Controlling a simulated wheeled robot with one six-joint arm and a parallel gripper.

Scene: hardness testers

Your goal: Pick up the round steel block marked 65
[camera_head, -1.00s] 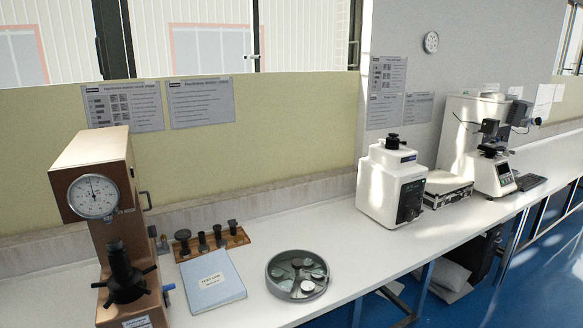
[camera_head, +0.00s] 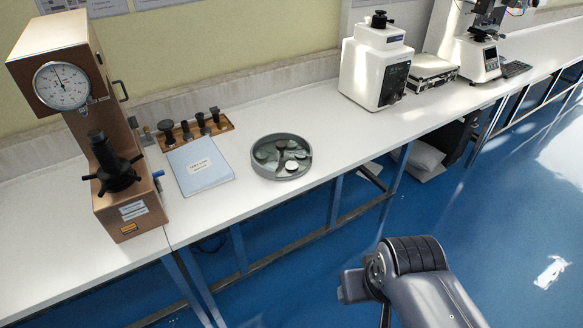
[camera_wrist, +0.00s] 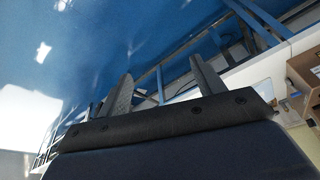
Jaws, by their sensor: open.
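Several round steel blocks (camera_head: 290,166) lie in a round grey tray (camera_head: 274,175) on the white bench. Their markings are too small to read, so I cannot tell which one is marked 65. My gripper (camera_wrist: 160,72) shows in the wrist view with its two dark fingers apart and nothing between them. It is away from the tray, above the blue floor in front of the bench. In the head view, part of my arm shows at the lower right, and the fingers cannot be made out.
Left of the tray lie a blue-white folder (camera_head: 200,167) and a wooden rack (camera_head: 185,137) of dark fittings. A brown hardness tester (camera_head: 75,110) stands at the left. A white machine (camera_head: 372,70) stands behind and right.

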